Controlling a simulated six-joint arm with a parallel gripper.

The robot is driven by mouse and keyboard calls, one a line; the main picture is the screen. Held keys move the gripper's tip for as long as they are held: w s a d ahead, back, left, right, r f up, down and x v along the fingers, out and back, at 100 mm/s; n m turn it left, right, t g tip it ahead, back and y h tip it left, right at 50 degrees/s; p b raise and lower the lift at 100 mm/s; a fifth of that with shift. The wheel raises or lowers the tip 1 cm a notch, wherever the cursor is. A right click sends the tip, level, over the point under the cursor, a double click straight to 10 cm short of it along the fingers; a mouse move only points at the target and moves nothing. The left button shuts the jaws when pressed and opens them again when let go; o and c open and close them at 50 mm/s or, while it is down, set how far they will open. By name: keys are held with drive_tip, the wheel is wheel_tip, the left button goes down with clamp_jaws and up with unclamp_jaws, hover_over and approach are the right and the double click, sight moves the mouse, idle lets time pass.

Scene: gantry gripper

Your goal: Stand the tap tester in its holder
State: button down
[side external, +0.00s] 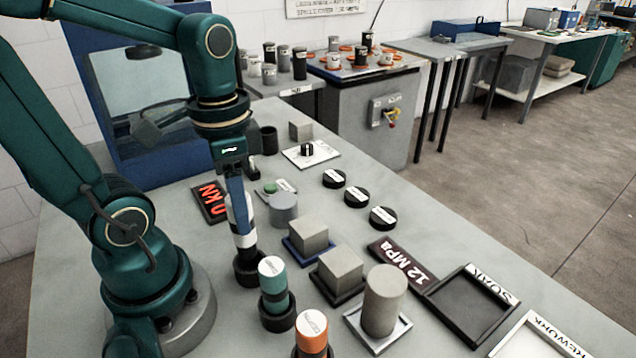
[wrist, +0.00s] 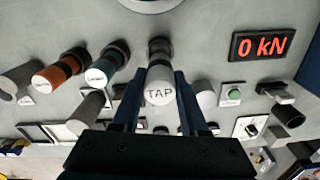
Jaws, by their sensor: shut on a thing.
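The tap tester (wrist: 160,92) has a white cap lettered TAP and a dark lower part. My gripper (wrist: 158,100) is shut on it, one blue finger on each side. In the side view my gripper (side external: 240,225) points down and a finger hides much of the tester (side external: 230,208), which looks upright. Its black round holder (side external: 248,270) is directly below, and also shows in the wrist view (wrist: 160,47). The tester's lower end is at the holder's mouth or inside it; I cannot tell how deep.
A grey cylinder (side external: 283,208) and concrete cubes (side external: 308,235) stand to the right. A red 0 kN display (side external: 210,202) lies behind left.

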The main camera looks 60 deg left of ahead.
drive_tip(key=shift+f, duration=2.25)
drive_tip(key=shift+c, duration=2.2)
unclamp_jaws()
drive_tip(key=shift+r, duration=0.1)
wheel_tip(320, 180, up, 12)
drive_tip(key=shift+f, duration=0.2)
drive_tip(key=shift+w+d+f+n+t, duration=0.35)
drive_tip(key=shift+d+f+t, duration=0.3)
drive_tip(key=shift+t, duration=0.3)
drive_tip(key=shift+w+d+f+n+t, duration=0.25)
drive_tip(key=shift+d+f+n+t, duration=0.2)
drive_tip(key=shift+d+t, duration=0.35)
drive_tip(key=shift+w+d+f+n+t, duration=0.3)
drive_tip(key=shift+d+f+t, duration=0.35)
drive_tip(key=shift+t, duration=0.4)
